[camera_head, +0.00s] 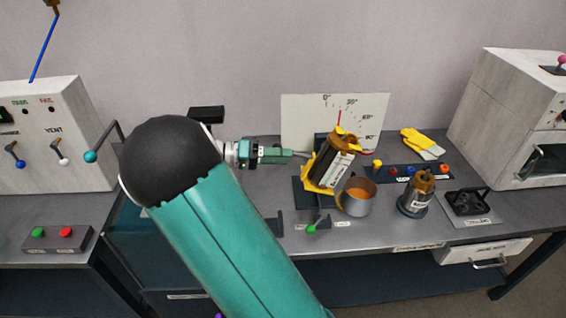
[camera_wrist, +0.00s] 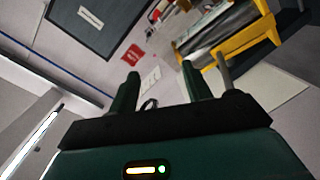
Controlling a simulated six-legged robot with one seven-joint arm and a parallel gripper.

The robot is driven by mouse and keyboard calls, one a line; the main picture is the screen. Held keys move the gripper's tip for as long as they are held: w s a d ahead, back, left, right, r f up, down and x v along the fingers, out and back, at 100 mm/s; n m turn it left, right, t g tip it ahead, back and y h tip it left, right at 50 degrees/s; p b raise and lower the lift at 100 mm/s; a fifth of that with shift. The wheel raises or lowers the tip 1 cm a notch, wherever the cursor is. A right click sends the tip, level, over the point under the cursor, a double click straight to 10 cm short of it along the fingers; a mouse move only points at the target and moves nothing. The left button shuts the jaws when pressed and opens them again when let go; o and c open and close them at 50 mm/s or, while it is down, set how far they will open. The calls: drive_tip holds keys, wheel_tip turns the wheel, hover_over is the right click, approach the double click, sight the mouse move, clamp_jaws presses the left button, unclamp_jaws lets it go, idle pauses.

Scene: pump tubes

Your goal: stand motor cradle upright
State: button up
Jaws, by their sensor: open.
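The yellow motor cradle (camera_head: 314,186) holds a dark brown motor with a pale label (camera_head: 333,168) on the bench. The cradle and motor lean to the right, part way off upright. My gripper (camera_head: 298,154) is open, just left of the cradle's upper part, its fingers pointing towards it. In the wrist view my gripper (camera_wrist: 160,86) has its two fingers apart with nothing between them. The yellow cradle (camera_wrist: 246,40) shows there at upper right, beyond the right finger. Whether a finger touches the cradle cannot be told.
A white angle board (camera_head: 300,112) with a red pointer stands behind the cradle. A grey cup (camera_head: 356,199) stands close in front, right of the cradle. A second motor (camera_head: 418,192), yellow gloves (camera_head: 422,143) and a black holder (camera_head: 467,203) are farther right. A green-tipped lever (camera_head: 313,227) is in front.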

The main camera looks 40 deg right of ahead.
drive_tip(key=shift+s+a+r, duration=0.35)
drive_tip(key=shift+s+a, duration=0.05)
drive_tip(key=shift+s, duration=0.35)
drive_tip(key=shift+s+a+r, duration=0.35)
drive_tip(key=shift+s+r, duration=0.05)
drive_tip(key=shift+s, duration=0.4)
drive_tip(key=shift+s+a+r, duration=0.35)
drive_tip(key=shift+s+a, duration=0.05)
drive_tip(key=shift+s, duration=0.35)
